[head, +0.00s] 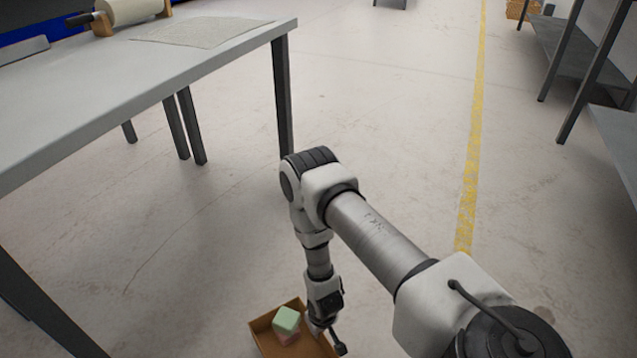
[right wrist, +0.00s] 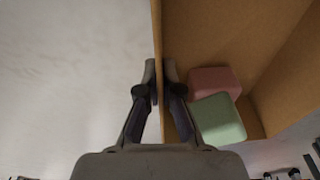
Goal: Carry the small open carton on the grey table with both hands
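The small open carton (head: 266,320) is brown and shows at the bottom edge of the head view, partly cut off, in front of me and away from the table. Inside it lie a green block (head: 286,319) and a pink block (head: 288,338), touching each other. In the right wrist view the carton (right wrist: 225,35) fills the right side, with the green block (right wrist: 216,118) and pink block (right wrist: 213,82) near its wall. My right gripper (right wrist: 158,73) is shut on that wall, one finger outside and one inside. My left gripper is in neither view.
A grey table (head: 110,92) stands at the left with a roll (head: 128,9) and a flat sheet (head: 198,31) on it. Dark shelving (head: 565,55) stands at the right. The floor between, with a yellow line (head: 472,160), is clear.

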